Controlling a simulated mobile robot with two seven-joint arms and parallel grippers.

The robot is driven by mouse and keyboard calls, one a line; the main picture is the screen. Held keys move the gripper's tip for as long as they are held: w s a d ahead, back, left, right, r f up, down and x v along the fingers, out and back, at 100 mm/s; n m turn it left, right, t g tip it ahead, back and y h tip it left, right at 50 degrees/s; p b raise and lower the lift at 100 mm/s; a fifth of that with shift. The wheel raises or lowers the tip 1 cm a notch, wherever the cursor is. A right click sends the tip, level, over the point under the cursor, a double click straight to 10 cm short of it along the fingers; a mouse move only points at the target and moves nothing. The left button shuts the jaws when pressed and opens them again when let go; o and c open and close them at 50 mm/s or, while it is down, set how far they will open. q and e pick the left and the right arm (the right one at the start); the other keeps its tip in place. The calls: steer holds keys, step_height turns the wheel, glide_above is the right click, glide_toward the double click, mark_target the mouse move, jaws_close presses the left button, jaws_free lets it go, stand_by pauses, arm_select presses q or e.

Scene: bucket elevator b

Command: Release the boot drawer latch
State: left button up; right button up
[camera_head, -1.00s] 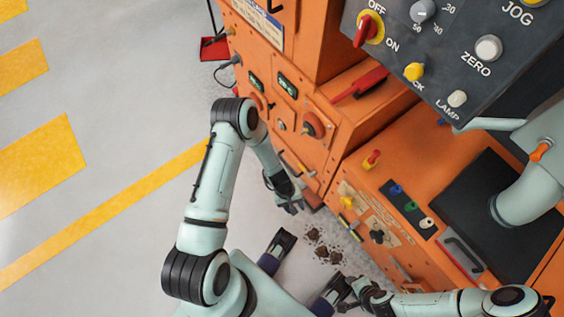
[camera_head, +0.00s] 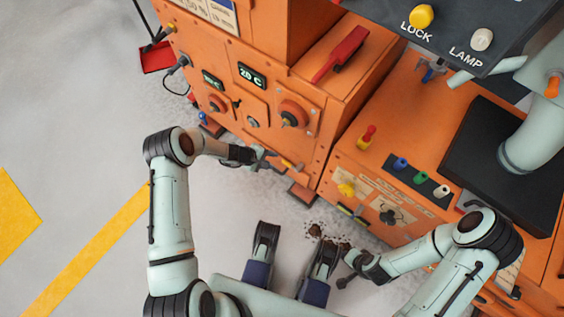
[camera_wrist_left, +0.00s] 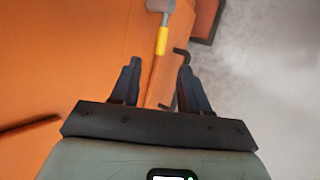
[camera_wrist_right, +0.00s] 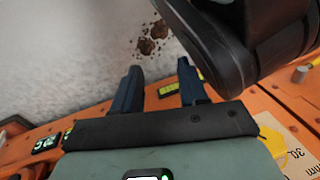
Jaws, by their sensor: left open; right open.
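My left gripper (camera_head: 262,157) is open at the lower front of the orange machine. In the left wrist view, its fingers (camera_wrist_left: 158,85) are apart, and a grey-headed piece with a yellow grip (camera_wrist_left: 162,40) stands just beyond them. A black bent rod (camera_wrist_left: 182,53) shows by the right finger. I cannot tell for sure which of these is the latch. A low orange drawer-like part (camera_head: 303,190) juts out at the machine's foot. My right gripper (camera_head: 347,265) is open and empty above the floor, apart from the machine; its fingers also show in the right wrist view (camera_wrist_right: 158,90).
Dark clumps (camera_head: 315,232) lie on the floor near my right gripper. Knobs (camera_head: 292,114) and green displays are on the machine front above my left gripper. A control box (camera_head: 460,30) overhangs at upper right. The floor at left is clear.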

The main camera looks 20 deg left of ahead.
mark_target(285, 163)
arm_select(q)
steer(key=b+x, duration=0.3)
steer(key=x, duration=0.5)
steer(key=shift+a+f, duration=0.1)
steer(key=shift+f, duration=0.05)
steer(key=shift+w+d+f, duration=0.2)
steer(key=shift+d+f, duration=0.1)
steer(key=shift+f, duration=0.1)
arm_select(e)
steer(key=s+f+g, duration=0.2)
steer(key=s+f, duration=0.2)
steer(key=s, duration=0.3)
steer(key=shift+s+d+f+m+g, duration=0.25)
steer(key=shift+d+m+g, duration=0.05)
steer(key=shift+d+g, duration=0.1)
arm_select(q)
jaws_close()
